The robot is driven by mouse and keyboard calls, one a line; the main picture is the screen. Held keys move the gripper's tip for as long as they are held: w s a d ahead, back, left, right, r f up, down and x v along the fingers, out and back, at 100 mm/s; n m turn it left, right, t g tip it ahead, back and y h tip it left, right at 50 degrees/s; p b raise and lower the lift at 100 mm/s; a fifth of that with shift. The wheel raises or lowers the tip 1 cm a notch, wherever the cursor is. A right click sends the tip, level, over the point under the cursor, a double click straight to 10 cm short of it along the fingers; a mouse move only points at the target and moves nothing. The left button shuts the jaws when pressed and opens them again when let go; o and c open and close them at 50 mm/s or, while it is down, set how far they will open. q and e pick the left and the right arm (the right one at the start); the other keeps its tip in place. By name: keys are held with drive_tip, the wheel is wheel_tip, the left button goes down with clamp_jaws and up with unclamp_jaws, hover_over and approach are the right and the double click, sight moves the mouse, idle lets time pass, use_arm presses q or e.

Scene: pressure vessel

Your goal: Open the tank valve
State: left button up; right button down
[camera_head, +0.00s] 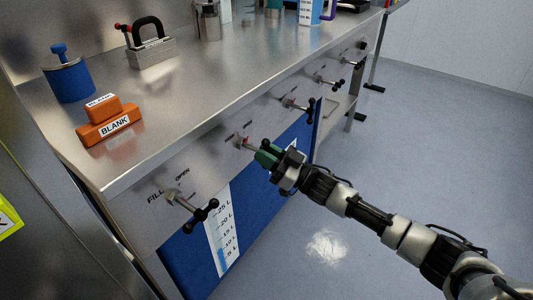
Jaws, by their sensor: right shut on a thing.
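My right gripper (283,166) is at the front panel of the steel bench and is shut on a green valve handle (266,154). The handle sits on a short stem (245,144) with a small red mark, coming out of the panel. The gripper hides part of the handle, and the label above it is too small to read. A black-handled valve (193,212) marked "FILL" and "OPEN" is nearer, to the left. My left gripper is not in view.
More black-handled valves (298,105) line the panel farther right. A blue front with a litre scale (221,232) is below. Orange blocks marked "BLANK" (108,127), a blue cylinder (70,82) and a black-handled metal block (151,52) stand on the bench top. The floor at right is clear.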

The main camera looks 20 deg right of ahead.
drive_tip(key=shift+s+a, duration=0.15)
drive_tip(key=shift+a, duration=0.05)
drive_tip(key=c, duration=1.1)
unclamp_jaws()
drive_tip(key=shift+c, duration=0.2)
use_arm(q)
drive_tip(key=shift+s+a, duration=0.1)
use_arm(e)
drive_tip(key=shift+s+d+f, duration=0.2)
drive_tip(key=shift+d+f, duration=0.05)
drive_tip(key=shift+d, duration=0.15)
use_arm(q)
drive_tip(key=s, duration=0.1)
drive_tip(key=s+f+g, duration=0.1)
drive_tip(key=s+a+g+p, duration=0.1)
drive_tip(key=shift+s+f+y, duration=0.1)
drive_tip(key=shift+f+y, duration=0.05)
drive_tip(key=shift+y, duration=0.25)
use_arm(e)
drive_tip(key=v, duration=0.9)
drive_tip(key=shift+s+d+f, duration=0.15)
drive_tip(key=shift+s+d, duration=0.1)
drive_tip(key=shift+s, duration=0.05)
drive_tip(key=shift+a, duration=0.1)
